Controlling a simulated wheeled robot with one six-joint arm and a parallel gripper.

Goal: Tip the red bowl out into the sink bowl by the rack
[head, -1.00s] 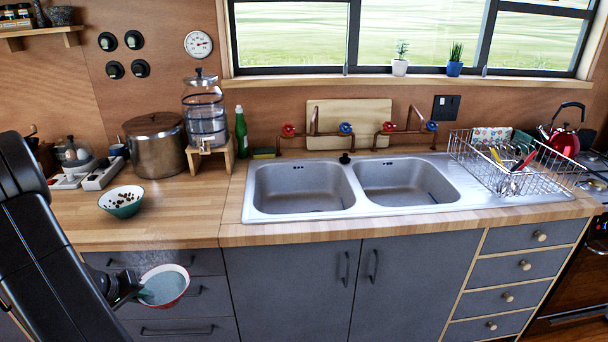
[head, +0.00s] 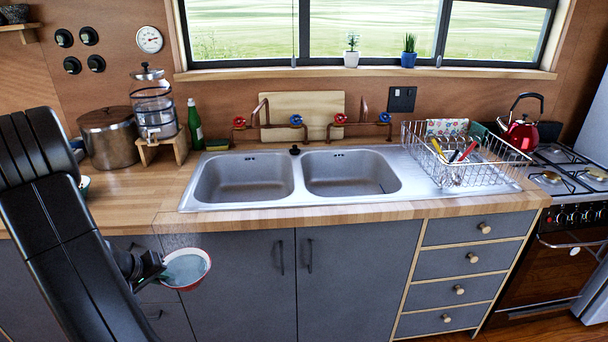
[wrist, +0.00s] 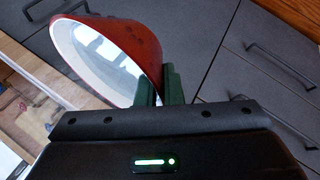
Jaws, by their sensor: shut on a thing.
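The red bowl (head: 186,287) has a pale inside holding what looks like bluish liquid. My gripper (head: 150,268) is shut on its left rim and holds it in front of the grey cabinet doors, below the counter edge. In the wrist view the bowl (wrist: 148,45) shows between the green fingers (wrist: 161,86). The double sink has a left bowl (head: 240,178) and a right bowl (head: 350,173). The right bowl is the one by the wire dish rack (head: 478,172). Both sink bowls look empty.
Copper taps (head: 262,125) with red and blue knobs stand behind the sink. A steel pot (head: 108,138), a glass dispenser (head: 153,110) and a green bottle (head: 195,125) stand left. The wooden counter front edge (head: 300,217) lies between my gripper and the sink.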

